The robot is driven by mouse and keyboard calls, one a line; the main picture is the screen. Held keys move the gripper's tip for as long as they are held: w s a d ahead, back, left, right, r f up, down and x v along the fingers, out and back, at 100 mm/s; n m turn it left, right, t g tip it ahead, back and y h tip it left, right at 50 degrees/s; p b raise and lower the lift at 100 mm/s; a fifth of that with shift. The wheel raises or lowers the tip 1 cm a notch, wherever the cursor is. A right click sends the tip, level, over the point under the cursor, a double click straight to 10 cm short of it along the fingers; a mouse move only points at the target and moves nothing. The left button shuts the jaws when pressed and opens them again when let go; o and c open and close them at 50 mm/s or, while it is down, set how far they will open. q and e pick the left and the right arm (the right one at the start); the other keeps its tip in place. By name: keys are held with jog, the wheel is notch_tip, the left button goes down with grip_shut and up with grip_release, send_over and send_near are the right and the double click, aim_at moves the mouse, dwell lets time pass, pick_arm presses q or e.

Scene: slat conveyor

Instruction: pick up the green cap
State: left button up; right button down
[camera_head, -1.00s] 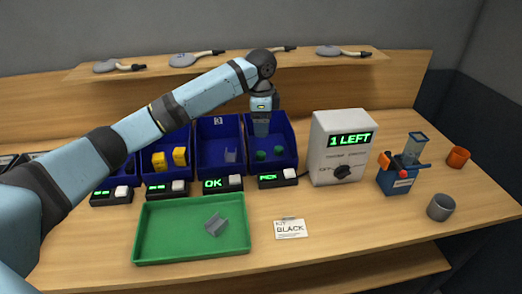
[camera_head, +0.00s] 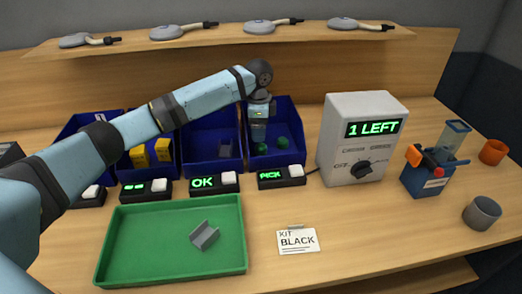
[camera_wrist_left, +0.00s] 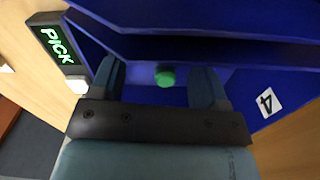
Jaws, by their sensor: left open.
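Two green caps lie in the blue bin marked 4 (camera_head: 294,120): a left cap (camera_head: 261,148) and a right cap (camera_head: 282,142). My left gripper (camera_head: 258,138) points down into this bin, just above and beside the left cap in the head view. In the left wrist view its two fingers (camera_wrist_left: 158,86) are apart, and one green cap (camera_wrist_left: 165,77) shows between them, deeper in the bin. Nothing is held. The second cap is not seen in the wrist view. My right gripper is not in view.
The bin's lamp box (camera_head: 272,180) reads PICK. A green tray (camera_head: 112,245) holds a grey channel-shaped part (camera_head: 204,235). A white box (camera_head: 345,150) reading 1 LEFT stands close right of the bin.

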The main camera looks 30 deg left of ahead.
aim_at(259, 145)
pick_arm(q)
jog(key=f, duration=0.6)
jog(key=shift+s+d+f, duration=0.2)
jog(key=shift+s+d, duration=0.05)
jog(key=shift+d, duration=0.05)
jog(key=c, duration=1)
